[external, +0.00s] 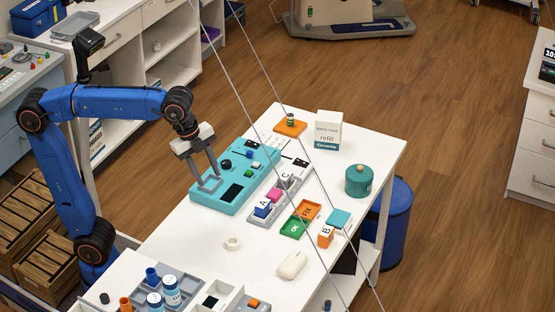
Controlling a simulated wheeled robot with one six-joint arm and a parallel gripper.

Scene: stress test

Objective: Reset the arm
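My gripper (205,178) is at the end of my blue arm, pointing down over the left part of the teal panel (236,205) on the white table. Its two grey fingers stand apart, and I see nothing held between them. The fingertips are at or just above a light square recess or frame on the panel; I cannot tell whether they touch it. My arm is bent, with its upper link raised and its forearm level.
Beside the panel is a grey tray (264,222) with coloured blocks. Green and orange trays (292,228), a teal canister (359,181), a white box (328,130) and a white mouse-shaped item (292,265) stand on the white table (197,246). Thin cables cross the view.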

